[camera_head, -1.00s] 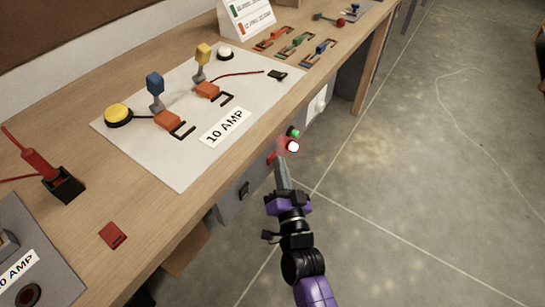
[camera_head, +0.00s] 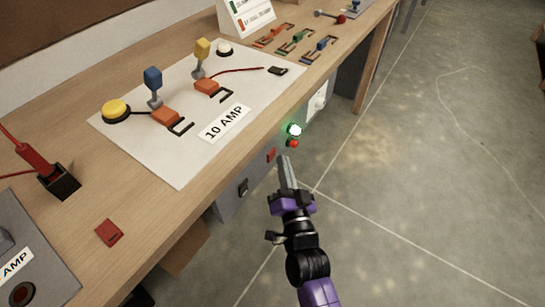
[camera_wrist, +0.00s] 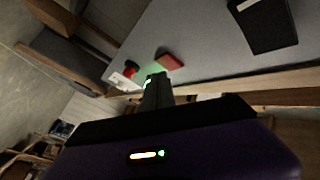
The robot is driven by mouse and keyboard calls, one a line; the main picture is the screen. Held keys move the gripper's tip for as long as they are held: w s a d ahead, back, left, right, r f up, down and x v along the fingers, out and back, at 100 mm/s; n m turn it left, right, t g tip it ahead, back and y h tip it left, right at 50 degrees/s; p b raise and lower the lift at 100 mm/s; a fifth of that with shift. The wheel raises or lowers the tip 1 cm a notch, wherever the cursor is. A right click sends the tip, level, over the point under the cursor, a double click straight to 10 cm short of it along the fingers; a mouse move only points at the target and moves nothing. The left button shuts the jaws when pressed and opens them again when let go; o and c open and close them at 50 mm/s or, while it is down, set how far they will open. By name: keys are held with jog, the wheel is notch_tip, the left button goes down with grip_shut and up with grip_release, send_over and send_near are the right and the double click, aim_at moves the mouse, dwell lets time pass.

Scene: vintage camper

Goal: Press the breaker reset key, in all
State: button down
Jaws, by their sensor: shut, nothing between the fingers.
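The red breaker reset key (camera_head: 271,154) is on the grey panel under the bench's front edge. It also shows in the wrist view as a red block (camera_wrist: 169,61) just beyond my fingertips. My gripper (camera_head: 284,159) is shut and empty. Its tips are close to the key, a little to its right in the head view, and appear apart from it. In the wrist view my fingers (camera_wrist: 154,80) have a green glow on them. The green lamp (camera_head: 294,129) on the panel is lit brightly. The red lamp (camera_head: 293,143) below it is dim.
A black switch (camera_head: 243,187) is on the same panel, left of the key. The wooden bench (camera_head: 150,211) overhangs it. A white board (camera_head: 182,172) with orange parts and a "10 AMP" label lies on top. The floor (camera_head: 420,200) to the right is clear.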

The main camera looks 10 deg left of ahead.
jog(key=shift+d+f+b, duration=0.15)
jog(key=shift+b, duration=0.15)
jog(key=d+b, duration=0.1)
jog(key=b, duration=0.3)
jog(key=s+d+b, duration=0.1)
jog(key=b, duration=0.2)
jog(key=shift+d+b, duration=0.35)
jog(key=b, duration=0.3)
jog(key=shift+s+d, duration=0.1)
jog(key=shift+d, duration=0.3)
jog(key=b, duration=0.1)
jog(key=d+b, duration=0.1)
jog(key=b, duration=0.1)
jog(key=shift+s, duration=0.25)
